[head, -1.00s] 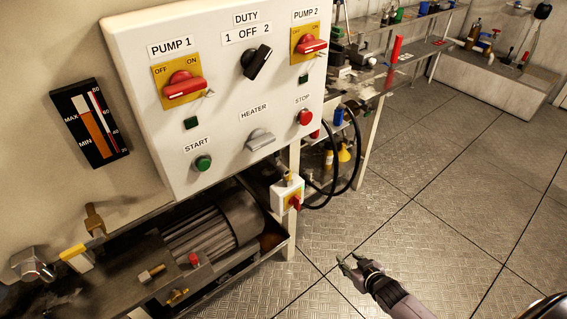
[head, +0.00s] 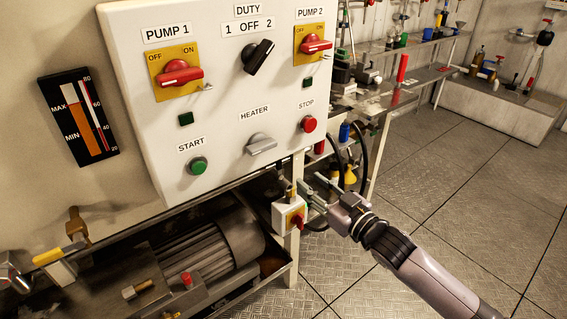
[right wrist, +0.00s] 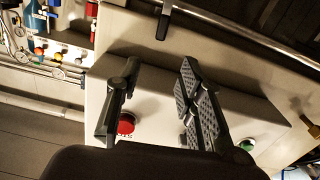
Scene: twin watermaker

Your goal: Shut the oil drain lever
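A yellow-handled lever (head: 47,257) sits low at the left edge of the head view, beside the pump unit. A brass fitting (head: 76,224) stands just above and right of it. No label shows which one is the oil drain lever. My right gripper (head: 314,193) is beside the small switch box at the panel's lower right corner, far to the right of the yellow lever. Its fingers are apart and empty, as the right wrist view (right wrist: 158,80) also shows.
The white control panel (head: 222,100) with switches overhangs the motor (head: 215,245). A switch box with a red knob (head: 298,219) and black hoses are close to my right gripper. The red stop button (right wrist: 126,123) shows in the right wrist view. Open floor (head: 440,200) lies at right.

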